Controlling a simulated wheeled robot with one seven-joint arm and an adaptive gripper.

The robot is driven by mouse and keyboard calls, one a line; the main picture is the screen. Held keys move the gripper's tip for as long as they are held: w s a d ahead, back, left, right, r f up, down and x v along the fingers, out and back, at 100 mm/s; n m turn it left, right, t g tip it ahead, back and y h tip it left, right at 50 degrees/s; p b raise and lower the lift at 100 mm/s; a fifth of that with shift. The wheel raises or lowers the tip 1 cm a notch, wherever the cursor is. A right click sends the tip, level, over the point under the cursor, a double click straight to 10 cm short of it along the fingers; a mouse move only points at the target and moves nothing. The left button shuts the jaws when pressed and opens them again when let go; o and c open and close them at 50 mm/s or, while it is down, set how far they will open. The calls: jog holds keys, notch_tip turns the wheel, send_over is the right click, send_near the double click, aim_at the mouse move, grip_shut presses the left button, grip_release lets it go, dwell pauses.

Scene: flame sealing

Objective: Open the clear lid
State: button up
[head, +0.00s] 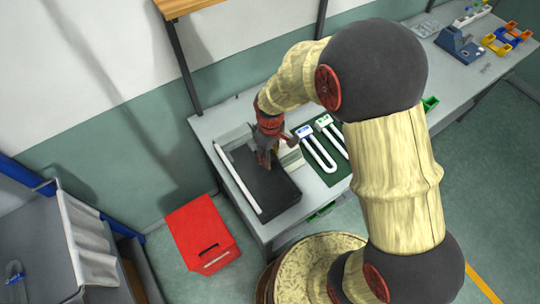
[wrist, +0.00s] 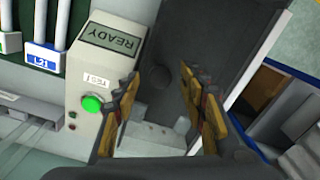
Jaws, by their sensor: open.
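A dark flat box-shaped device (head: 272,196) sits at the near left end of the grey bench, with a long white bar (head: 238,181) along its left side. It also fills the middle of the wrist view as a dark surface (wrist: 176,45). I cannot clearly make out the clear lid's outline. My gripper (head: 264,160) is over the far part of the device. In the wrist view my gripper (wrist: 160,80) is open and empty, its fingers apart above the dark surface. Contact cannot be told.
A pale control box (wrist: 95,75) with a READY display and green button stands beside the dark device. White U-shaped tubes (head: 322,150) lie on a green mat to the right. A red box (head: 202,235) is on the floor left of the bench.

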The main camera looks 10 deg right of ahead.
jog(key=shift+f, duration=0.15)
jog(key=shift+c, duration=0.9)
grip_shut()
